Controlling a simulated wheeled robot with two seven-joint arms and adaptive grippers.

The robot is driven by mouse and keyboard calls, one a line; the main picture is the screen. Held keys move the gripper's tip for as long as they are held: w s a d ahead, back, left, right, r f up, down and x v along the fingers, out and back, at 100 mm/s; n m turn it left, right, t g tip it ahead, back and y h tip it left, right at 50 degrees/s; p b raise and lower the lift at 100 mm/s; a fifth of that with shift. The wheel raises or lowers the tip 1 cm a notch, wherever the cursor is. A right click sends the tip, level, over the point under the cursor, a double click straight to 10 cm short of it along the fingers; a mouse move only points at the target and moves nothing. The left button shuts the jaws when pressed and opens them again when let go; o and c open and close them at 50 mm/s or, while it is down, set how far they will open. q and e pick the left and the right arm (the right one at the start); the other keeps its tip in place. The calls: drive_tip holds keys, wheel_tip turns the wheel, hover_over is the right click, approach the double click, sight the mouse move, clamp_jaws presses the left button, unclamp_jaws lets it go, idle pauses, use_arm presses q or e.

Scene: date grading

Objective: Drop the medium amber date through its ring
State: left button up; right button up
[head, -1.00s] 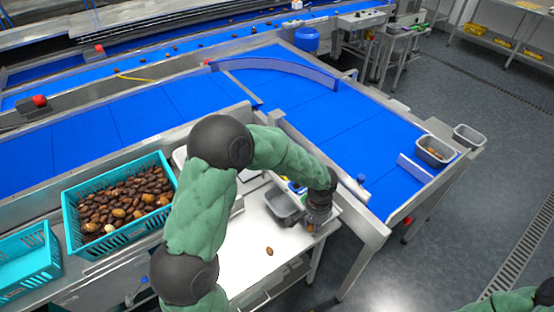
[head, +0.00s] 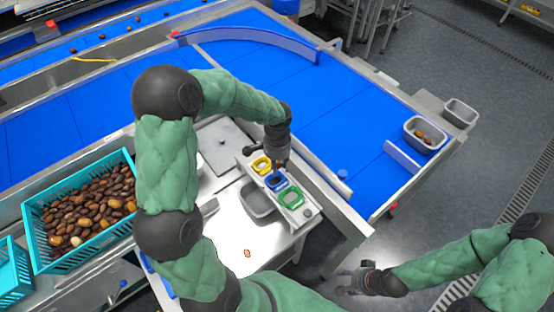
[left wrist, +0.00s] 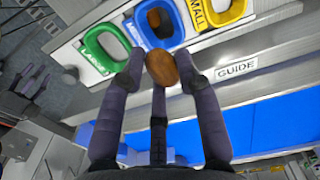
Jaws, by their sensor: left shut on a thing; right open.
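My left gripper (head: 278,166) is over the ring guide, above the blue ring. In the left wrist view its fingers (left wrist: 162,64) are shut on a brown-amber date (left wrist: 162,70). The green ring (left wrist: 89,28), labelled LARGE, is to the left, and the yellow ring (left wrist: 236,9), labelled SMALL, to the right. In the head view the yellow (head: 261,165), blue (head: 277,183) and green (head: 291,198) rings form a row. My right gripper (head: 350,282) is open and empty, away from the guide.
A grey tub (head: 249,207) stands beside the guide. Another date (head: 247,253) lies on the white table (head: 225,235). A teal crate (head: 40,207) of dates is at left. The blue conveyor (head: 330,125) runs behind, with a grey tub of dates (head: 410,126) at its end.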

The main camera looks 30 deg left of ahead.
use_arm(q)
drive_tip(key=shift+s+a, duration=0.15)
drive_tip(key=shift+s, duration=0.2)
drive_tip(key=shift+f+b, duration=0.15)
drive_tip(key=shift+b, duration=0.15)
drive_tip(key=shift+w+f+b, duration=0.15)
drive_tip(key=shift+f+b, duration=0.25)
drive_tip(key=shift+f, duration=0.25)
wheel_tip(320, 180, down, 4)
drive_tip(key=b, duration=0.2)
drive_tip(key=shift+r+b, duration=0.25)
drive_tip(key=shift+b, duration=0.05)
drive_tip(key=o, duration=0.8)
drive_tip(key=shift+r, duration=0.1)
idle(1.0)
